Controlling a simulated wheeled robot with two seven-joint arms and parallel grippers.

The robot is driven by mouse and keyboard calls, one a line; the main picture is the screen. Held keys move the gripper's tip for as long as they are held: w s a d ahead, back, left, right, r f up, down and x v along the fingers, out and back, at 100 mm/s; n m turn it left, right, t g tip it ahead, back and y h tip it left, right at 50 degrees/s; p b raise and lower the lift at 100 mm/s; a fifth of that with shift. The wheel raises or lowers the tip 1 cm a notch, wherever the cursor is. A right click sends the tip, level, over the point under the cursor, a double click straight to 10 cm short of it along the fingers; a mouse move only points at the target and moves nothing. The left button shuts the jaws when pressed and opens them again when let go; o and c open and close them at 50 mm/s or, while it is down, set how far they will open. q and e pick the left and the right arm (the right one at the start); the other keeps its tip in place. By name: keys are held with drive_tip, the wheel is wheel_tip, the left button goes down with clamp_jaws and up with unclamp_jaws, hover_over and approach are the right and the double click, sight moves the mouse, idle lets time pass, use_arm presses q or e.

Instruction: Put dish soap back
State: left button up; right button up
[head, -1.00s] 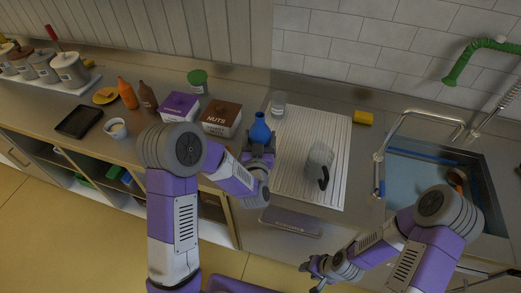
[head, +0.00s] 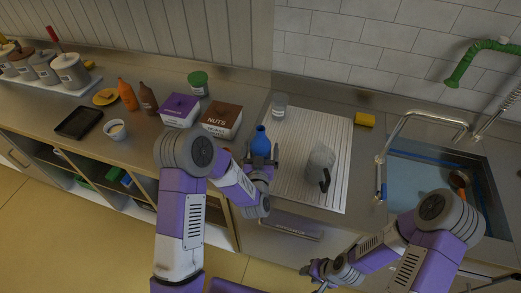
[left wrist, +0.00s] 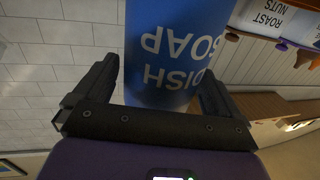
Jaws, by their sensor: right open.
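The dish soap is a blue bottle (head: 261,143) at the left edge of the drainboard in the head view. In the left wrist view the blue bottle (left wrist: 172,50) fills the middle, its white "DISH SOAP" label upside down. My left gripper (head: 262,160) has its fingers on either side of the bottle and is shut on it. I cannot tell whether its base touches the counter. My right gripper (head: 318,270) is open and empty, low in front of the counter, apart from everything.
A grey ribbed drainboard (head: 300,190) holds a clear glass (head: 278,106) and a grey jug (head: 320,166). The nuts box (head: 222,120) and purple box (head: 180,110) stand left of the bottle.

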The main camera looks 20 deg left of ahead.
use_arm(q)
drive_tip(key=shift+r, duration=0.2)
drive_tip(key=s+d+p, duration=0.2)
drive_tip(key=s+p, duration=0.2)
drive_tip(key=s, duration=0.7)
drive_tip(key=shift+s+d, duration=0.15)
drive_tip(key=shift+s, duration=0.25)
idle(0.4)
